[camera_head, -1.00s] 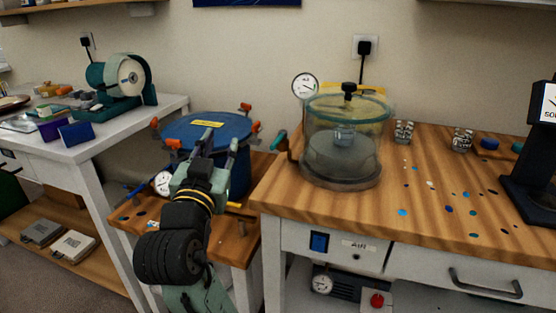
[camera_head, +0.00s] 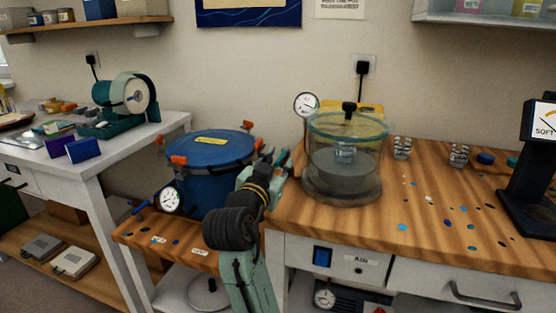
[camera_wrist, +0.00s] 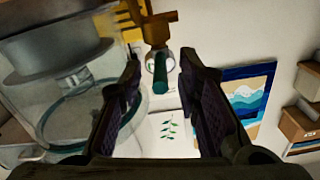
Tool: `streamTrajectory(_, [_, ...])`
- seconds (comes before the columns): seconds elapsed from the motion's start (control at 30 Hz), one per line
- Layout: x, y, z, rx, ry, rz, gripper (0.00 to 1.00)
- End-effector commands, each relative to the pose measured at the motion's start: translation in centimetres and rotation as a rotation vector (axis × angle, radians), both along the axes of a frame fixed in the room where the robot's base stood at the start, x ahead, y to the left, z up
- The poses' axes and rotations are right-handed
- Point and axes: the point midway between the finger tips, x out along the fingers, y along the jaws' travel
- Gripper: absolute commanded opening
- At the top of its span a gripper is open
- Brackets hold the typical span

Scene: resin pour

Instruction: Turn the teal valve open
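The teal valve handle (camera_wrist: 160,82) shows in the wrist view, below a brass fitting (camera_wrist: 154,28). It lies between the two fingers of my gripper (camera_wrist: 163,85), with a gap on both sides. My gripper is open and grips nothing. In the head view my gripper (camera_head: 272,160) is at the left edge of the wooden bench, just left of the clear vacuum chamber (camera_head: 343,160). The valve cannot be made out clearly there behind my gripper. The chamber also shows at the left of the wrist view (camera_wrist: 60,100).
A blue pressure pot (camera_head: 207,182) with orange clamps stands on a low bench close to the left of my arm. A round gauge (camera_head: 305,104) is behind the chamber. Small cups (camera_head: 401,148) and a black stand (camera_head: 530,190) are to the right.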

Motion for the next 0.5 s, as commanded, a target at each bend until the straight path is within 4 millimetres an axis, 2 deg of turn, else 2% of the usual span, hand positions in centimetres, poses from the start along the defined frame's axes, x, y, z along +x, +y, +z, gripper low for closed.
streamTrajectory(0.33, [0.55, -0.18, -0.02, 0.0, 0.0, 0.001, 0.31])
streamTrajectory(0.5, [0.53, -0.17, -0.03, 0.0, 0.0, 0.001, 0.21])
